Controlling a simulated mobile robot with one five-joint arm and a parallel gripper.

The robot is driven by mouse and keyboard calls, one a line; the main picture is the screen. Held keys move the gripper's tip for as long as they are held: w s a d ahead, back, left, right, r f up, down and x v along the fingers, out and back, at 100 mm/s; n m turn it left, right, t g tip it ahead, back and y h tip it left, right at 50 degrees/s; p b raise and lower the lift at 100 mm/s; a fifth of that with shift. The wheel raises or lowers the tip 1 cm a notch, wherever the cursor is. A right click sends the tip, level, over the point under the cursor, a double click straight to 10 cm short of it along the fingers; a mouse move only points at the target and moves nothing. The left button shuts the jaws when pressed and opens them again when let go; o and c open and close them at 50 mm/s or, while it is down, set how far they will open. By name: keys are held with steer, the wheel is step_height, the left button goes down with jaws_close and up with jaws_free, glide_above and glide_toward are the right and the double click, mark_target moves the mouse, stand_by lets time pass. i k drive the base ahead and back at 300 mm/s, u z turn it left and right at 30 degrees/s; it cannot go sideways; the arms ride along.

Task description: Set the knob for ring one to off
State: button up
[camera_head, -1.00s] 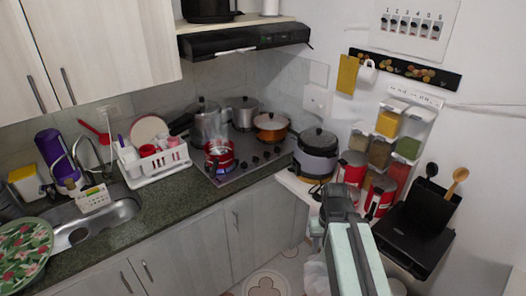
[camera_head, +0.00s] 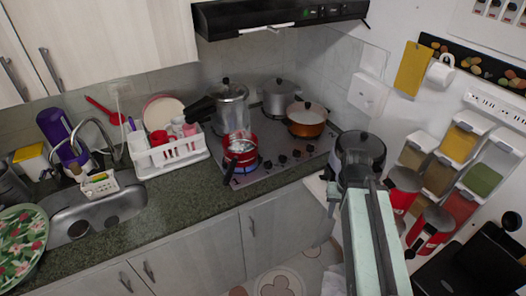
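The stove (camera_head: 290,150) is set into the counter at the middle of the head view. A row of several small dark knobs (camera_head: 282,158) runs along its right front edge. Ring labels and knob angles are too small to read. A red pot (camera_head: 240,150) with a dark handle stands on the near-left ring, with a blue flame under it. My arm (camera_head: 371,240) rises from the bottom right, and its dark end is in front of the black-lidded cooker, right of the knobs and apart from them. My gripper's fingers cannot be made out.
A silver pressure cooker (camera_head: 232,104), a steel pot (camera_head: 279,98) and an orange pan (camera_head: 306,119) stand on the stove. A black-lidded cooker (camera_head: 361,148) and red canisters (camera_head: 402,188) are at right. A white dish rack (camera_head: 172,155) stands left. The counter front (camera_head: 190,207) is clear.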

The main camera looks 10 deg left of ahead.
mark_target(267, 165)
steer(key=u, duration=0.15)
steer(key=i, duration=0.5)
steer(key=u, duration=0.4)
steer(key=k, duration=0.8)
steer(key=u, duration=0.2)
steer(key=i, duration=0.8)
steer(key=z, duration=0.1)
